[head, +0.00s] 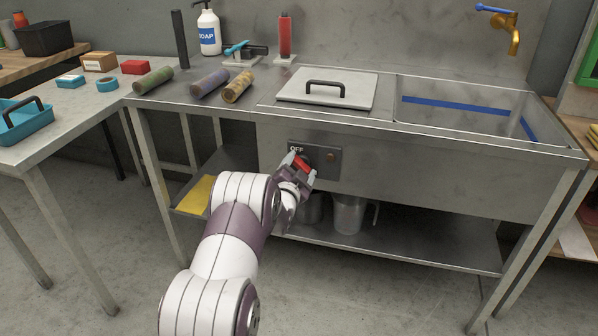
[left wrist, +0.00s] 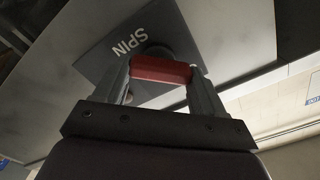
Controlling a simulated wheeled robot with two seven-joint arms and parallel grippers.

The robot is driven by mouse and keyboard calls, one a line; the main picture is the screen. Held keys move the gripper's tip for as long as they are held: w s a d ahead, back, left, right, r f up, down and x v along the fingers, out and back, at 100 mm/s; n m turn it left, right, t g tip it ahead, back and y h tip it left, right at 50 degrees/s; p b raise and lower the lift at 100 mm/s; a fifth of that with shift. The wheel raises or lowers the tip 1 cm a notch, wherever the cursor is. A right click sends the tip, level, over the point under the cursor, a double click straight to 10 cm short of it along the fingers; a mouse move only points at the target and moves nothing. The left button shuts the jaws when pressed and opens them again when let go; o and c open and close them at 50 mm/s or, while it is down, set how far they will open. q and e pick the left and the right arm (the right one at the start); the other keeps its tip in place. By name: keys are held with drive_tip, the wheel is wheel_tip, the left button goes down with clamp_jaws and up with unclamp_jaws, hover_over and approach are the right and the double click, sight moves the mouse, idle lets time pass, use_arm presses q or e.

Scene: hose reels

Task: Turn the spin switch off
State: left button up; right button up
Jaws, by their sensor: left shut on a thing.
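The spin switch is a red handle (head: 302,163) on a dark panel (head: 326,172) on the front of the steel sink bench. The word OFF shows at the panel's upper left, and a small dull red lamp (head: 331,156) is at its right. In the left wrist view the red handle (left wrist: 162,69) lies between my two fingers, and SPIN is printed on the panel (left wrist: 108,58) beside it. My left gripper (head: 299,168) is shut on the handle. It hides part of the switch and some panel lettering in the head view. My right gripper is not in view.
Above the panel are a lidded section (head: 326,90) and an open basin (head: 470,107) with a tap (head: 505,25). A metal jug (head: 348,214) stands on the lower shelf.

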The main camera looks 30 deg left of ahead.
use_arm(q)
drive_tip(key=m+b, duration=0.2)
drive_tip(key=m, duration=0.2)
drive_tip(key=m+b, duration=0.2)
drive_tip(key=m, duration=0.3)
drive_tip(key=shift+d+f, duration=0.15)
drive_tip(key=shift+f, duration=0.05)
drive_tip(key=shift+m, duration=0.3)
drive_tip(key=o, duration=1)
drive_tip(key=shift+o, duration=0.2)
drive_tip(key=shift+r, duration=0.1)
